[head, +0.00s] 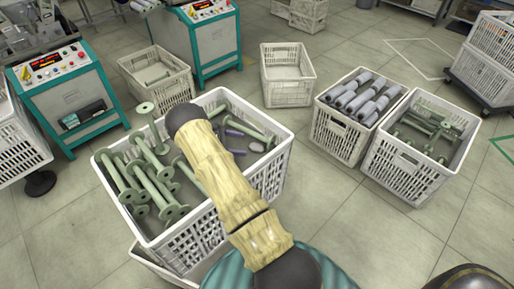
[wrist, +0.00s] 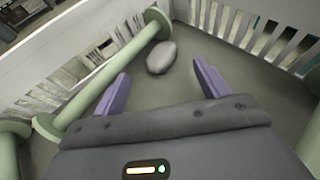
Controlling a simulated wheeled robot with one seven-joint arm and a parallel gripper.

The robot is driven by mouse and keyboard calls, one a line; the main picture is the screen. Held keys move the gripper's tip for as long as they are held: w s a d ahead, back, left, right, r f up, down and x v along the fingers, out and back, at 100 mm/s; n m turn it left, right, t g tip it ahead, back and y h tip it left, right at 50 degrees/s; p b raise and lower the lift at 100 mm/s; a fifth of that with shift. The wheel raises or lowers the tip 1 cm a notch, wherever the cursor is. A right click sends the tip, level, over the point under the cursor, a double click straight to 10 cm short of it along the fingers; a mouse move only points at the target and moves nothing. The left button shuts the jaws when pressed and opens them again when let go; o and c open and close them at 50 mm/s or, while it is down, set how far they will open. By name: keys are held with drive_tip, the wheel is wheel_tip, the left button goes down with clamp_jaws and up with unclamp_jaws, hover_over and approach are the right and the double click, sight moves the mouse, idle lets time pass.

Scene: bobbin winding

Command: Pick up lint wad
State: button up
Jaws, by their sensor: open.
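A lint wad (wrist: 161,57), a smooth grey oval lump, lies on the crate floor in the wrist view. It is just beyond my gripper (wrist: 161,72), between the lines of the two purple fingers, which are spread apart with nothing between them. A pale green bobbin (wrist: 105,75) lies slanted just left of the wad, its flange close to it. In the head view my arm reaches down into the large white crate (head: 281,150) and hides much of the gripper. A small grey lump (head: 257,147) shows right of my arm there; I cannot tell if it is the same wad.
Several green bobbins (head: 150,170) fill the crate's left part. Slatted crate walls (wrist: 245,35) stand close beyond the wad. Crates of grey rolls (head: 362,98) and green bobbins (head: 425,130) stand to the right. Teal machines (head: 70,85) stand at the back left.

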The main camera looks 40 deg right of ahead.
sight(254, 146)
drive_tip(key=shift+s+d+f, duration=0.1)
drive_tip(key=shift+d, duration=0.05)
drive_tip(key=x, duration=0.5)
drive_tip(key=shift+d, duration=0.1)
drive_tip(key=shift+c, duration=0.2)
idle(0.4)
drive_tip(key=c, duration=1)
